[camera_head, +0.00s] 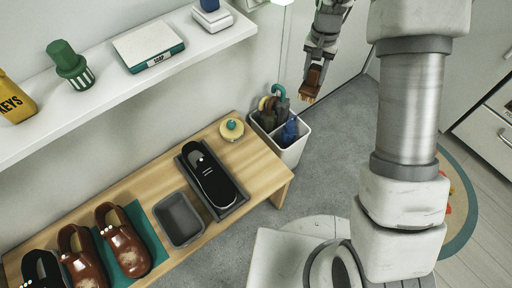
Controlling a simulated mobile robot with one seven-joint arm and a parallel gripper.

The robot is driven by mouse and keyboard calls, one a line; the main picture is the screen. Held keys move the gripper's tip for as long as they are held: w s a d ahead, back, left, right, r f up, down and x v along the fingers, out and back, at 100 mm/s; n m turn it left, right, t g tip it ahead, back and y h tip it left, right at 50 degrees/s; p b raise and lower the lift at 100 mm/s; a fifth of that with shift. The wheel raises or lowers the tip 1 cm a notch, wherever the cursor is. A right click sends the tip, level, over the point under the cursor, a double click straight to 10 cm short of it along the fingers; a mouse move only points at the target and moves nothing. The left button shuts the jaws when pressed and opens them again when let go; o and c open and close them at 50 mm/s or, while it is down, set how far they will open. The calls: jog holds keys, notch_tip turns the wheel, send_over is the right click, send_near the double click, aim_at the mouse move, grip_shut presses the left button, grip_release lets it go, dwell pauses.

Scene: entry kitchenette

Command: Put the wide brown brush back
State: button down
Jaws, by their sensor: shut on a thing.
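The wide brown brush (311,84) is in my gripper (314,70) at the upper middle of the head view. My gripper is shut on it and holds it in the air, with the pale bristle edge at the lower end. The brush appears beyond and right of the white bin in the picture. A shallow grey tray (167,204) lies empty on the wooden bench (262,172). A dark tray (238,208) beside it holds a black shoe (210,180).
A white bin (291,153) holds umbrellas. A wall shelf (104,92) carries a soap box (148,45) and other items.

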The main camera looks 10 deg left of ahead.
jog(key=s+a+f+m, duration=0.2)
jog(key=s+f+m, duration=0.4)
jog(key=s+f, duration=0.8)
jog(key=s, duration=0.3)
jog(key=shift+s+a+p, duration=0.15)
jog(key=shift+a+p, duration=0.1)
jog(key=shift+p, duration=0.15)
jog(key=a+f+b, duration=0.1)
jog(key=a+f, duration=0.2)
jog(key=w+a+f+b, duration=0.1)
jog(key=a+f, duration=0.2)
jog(key=a, duration=0.1)
jog(key=w+a+f+b, duration=0.1)
jog(key=a+f, duration=0.2)
jog(key=a, duration=0.1)
jog(key=shift+w+a+f, duration=0.1)
jog(key=shift+a+f, duration=0.15)
jog(key=shift+f+b, duration=0.4)
jog(key=shift+f, duration=0.15)
